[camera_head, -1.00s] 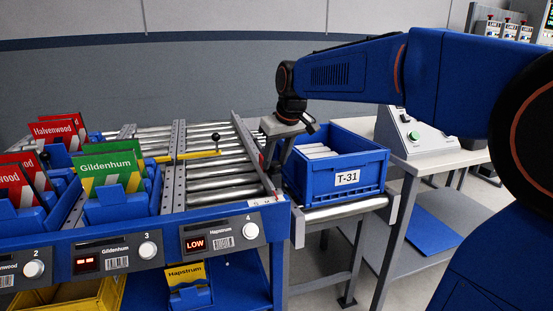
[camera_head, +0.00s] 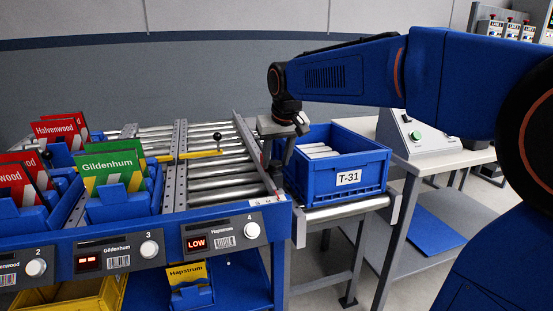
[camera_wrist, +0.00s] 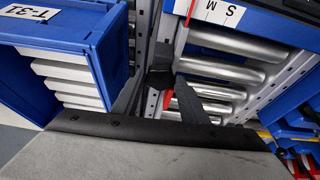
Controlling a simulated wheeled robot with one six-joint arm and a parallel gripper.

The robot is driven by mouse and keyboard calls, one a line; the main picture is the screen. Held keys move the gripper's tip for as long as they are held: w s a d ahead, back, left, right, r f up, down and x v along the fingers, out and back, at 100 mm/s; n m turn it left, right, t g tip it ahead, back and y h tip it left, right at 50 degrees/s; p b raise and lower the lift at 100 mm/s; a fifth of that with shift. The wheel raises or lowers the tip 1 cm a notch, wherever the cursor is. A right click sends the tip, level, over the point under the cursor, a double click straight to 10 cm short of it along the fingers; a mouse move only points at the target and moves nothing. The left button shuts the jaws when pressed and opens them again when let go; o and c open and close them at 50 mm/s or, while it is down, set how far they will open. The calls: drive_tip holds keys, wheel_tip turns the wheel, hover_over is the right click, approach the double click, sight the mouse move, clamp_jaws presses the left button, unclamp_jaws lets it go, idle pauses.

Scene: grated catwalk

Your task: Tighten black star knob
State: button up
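A small black knob (camera_wrist: 160,77) shows in the wrist view on the perforated grey side rail, between my fingertips. Its star shape is not clear at this size. My gripper (camera_wrist: 161,82) points down at it with one dark finger on each side; the fingers look apart, and I cannot see firm contact. In the head view my gripper (camera_head: 280,172) hangs at the right-hand rail of the roller lane, beside the blue tote, and the knob is hidden there.
The blue T-31 tote (camera_head: 348,195) stands close on the right on a short roller stand. Silver rollers (camera_head: 222,182) and a yellow bar (camera_head: 200,154) with a black ball-ended lever (camera_head: 216,137) lie left. Blue bins with green Gildenhum cards (camera_head: 112,170) stand further left.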

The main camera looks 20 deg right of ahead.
drive_tip(key=shift+o, duration=1.1)
drive_tip(key=v, duration=1.7)
drive_tip(key=shift+r, duration=0.25)
drive_tip(key=w+d+n+g+y, duration=0.45)
drive_tip(key=w+d+n, duration=0.3)
drive_tip(key=n, duration=1.05)
drive_tip(key=x, duration=1.7)
drive_tip(key=shift+w+f, duration=0.1)
drive_tip(key=shift+f, duration=0.25)
